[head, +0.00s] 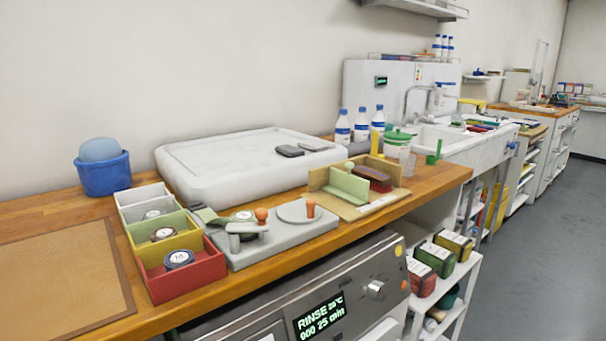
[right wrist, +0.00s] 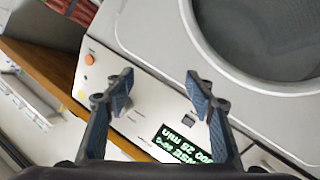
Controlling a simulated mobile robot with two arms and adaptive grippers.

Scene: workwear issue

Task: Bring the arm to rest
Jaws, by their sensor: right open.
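My right gripper (right wrist: 160,76) shows in the right wrist view, with its two dark fingers apart and nothing between them. Behind it is the washing machine (right wrist: 140,100), with its control panel, an orange button and a lit display (right wrist: 178,143). The machine's round door (right wrist: 275,40) fills the upper right of that view. I cannot tell how far the fingers are from the panel. In the head view, neither gripper nor arm shows. The left gripper is in no view.
In the head view the washing machine (head: 372,291) stands under a wooden counter (head: 240,282). The counter holds coloured bins (head: 190,283), a grey press board (head: 285,250), a white tray (head: 180,170) and a blue tub (head: 104,176). Open floor (head: 540,240) lies to the right.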

